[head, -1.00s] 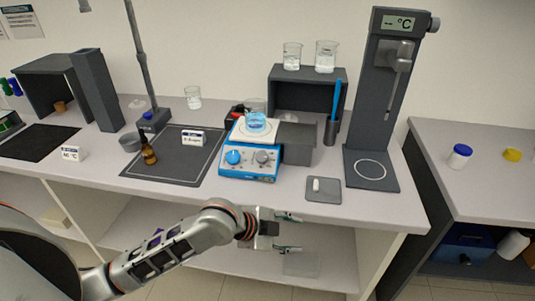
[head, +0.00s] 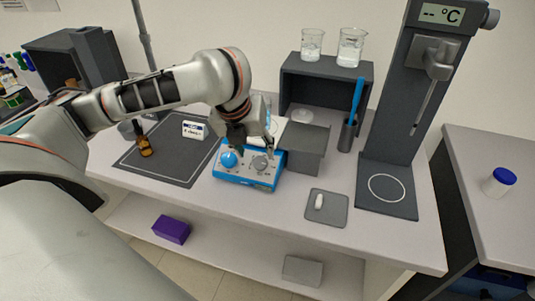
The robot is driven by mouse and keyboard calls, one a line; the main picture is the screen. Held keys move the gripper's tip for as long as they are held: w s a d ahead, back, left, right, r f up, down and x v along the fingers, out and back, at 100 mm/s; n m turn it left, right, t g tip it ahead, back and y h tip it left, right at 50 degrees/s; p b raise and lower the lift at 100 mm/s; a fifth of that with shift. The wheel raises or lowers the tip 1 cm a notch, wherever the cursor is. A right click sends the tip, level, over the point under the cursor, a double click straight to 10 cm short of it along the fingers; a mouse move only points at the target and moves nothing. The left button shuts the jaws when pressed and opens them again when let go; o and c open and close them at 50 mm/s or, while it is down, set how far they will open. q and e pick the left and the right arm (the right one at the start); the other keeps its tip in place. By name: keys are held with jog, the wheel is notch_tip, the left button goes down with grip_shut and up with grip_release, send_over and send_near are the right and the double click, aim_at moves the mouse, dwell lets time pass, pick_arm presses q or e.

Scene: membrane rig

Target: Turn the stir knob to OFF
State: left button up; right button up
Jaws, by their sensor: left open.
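The blue and white stirrer hotplate (head: 244,178) stands on the bench with two knobs on its sloped front. The left knob (head: 229,159) is blue and the right knob (head: 259,165) is grey; their labels are too small to read. My left gripper (head: 252,146) is open, pointing down just above and behind the knobs, and looks empty. I cannot tell whether a finger touches a knob. My left arm and gripper hide much of the white top plate. My right gripper is not in view.
A grey box (head: 305,147) stands right of the hotplate. A small grey pad (head: 326,208) holds a white stir bar (head: 319,201). A brown bottle (head: 144,145) stands on the dark mat (head: 178,171) at left. Beakers (head: 351,47) stand on the shelf behind.

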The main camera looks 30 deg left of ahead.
aim_at(259, 163)
pick_arm(q)
jog(key=shift+x, duration=3.8)
jog(key=shift+a, duration=0.1)
jog(key=c, duration=1.1)
